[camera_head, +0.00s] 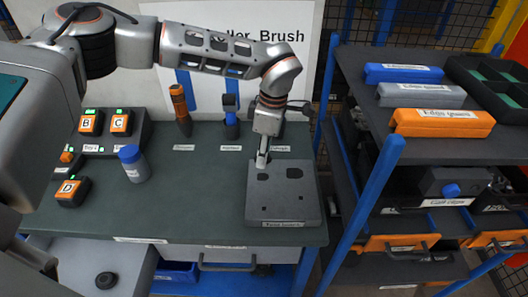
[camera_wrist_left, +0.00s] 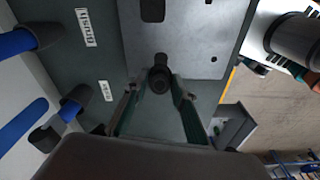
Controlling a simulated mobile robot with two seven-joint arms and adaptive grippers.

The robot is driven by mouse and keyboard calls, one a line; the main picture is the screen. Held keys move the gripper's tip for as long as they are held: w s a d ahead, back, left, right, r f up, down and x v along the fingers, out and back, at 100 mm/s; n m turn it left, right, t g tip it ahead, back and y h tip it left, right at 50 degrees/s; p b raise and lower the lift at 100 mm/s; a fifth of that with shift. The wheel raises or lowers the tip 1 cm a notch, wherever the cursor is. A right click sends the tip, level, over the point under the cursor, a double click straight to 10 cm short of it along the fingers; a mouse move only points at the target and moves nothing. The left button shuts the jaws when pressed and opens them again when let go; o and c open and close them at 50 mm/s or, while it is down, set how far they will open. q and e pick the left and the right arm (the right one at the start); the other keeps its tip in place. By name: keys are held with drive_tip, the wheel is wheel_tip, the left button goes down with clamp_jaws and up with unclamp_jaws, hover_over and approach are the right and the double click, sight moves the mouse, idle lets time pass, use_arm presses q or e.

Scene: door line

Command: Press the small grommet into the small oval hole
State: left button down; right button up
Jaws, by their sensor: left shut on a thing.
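The grey panel (camera_head: 282,210) lies flat at the right end of the green bench, with two dark oval holes and smaller round holes. My left gripper (camera_head: 262,164) points down over the panel's back left part. In the left wrist view my left gripper (camera_wrist_left: 160,88) is shut on a small black round grommet (camera_wrist_left: 159,80). The grommet is right over the panel, by a dark opening (camera_wrist_left: 160,59) that it partly covers. I cannot tell whether it touches the panel. A larger oval hole (camera_wrist_left: 152,10) is clear of the gripper. My right gripper is out of view.
A blue-capped bottle (camera_head: 133,164) and orange lettered blocks (camera_head: 122,122) stand on the bench's left. Upright tools (camera_head: 181,110) stand at the back. A black ring (camera_head: 106,280) lies at front left. A blue-posted shelf (camera_head: 370,190) stands close on the right.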

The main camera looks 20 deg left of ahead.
sight(262, 177)
use_arm(q)
drive_tip(key=shift+f, duration=0.8)
drive_tip(key=shift+f+b, duration=0.75)
drive_tip(key=shift+f, duration=0.2)
drive_tip(key=shift+f+b, duration=0.5)
drive_tip(key=shift+f, duration=0.35)
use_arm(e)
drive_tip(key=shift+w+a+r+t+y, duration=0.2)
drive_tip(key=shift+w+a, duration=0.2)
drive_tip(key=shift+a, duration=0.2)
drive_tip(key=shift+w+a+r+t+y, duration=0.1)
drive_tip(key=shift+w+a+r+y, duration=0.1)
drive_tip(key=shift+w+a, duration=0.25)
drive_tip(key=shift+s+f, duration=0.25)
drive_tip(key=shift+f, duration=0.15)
use_arm(q)
drive_tip(key=shift+f, duration=0.25)
drive_tip(key=shift+f, duration=0.15)
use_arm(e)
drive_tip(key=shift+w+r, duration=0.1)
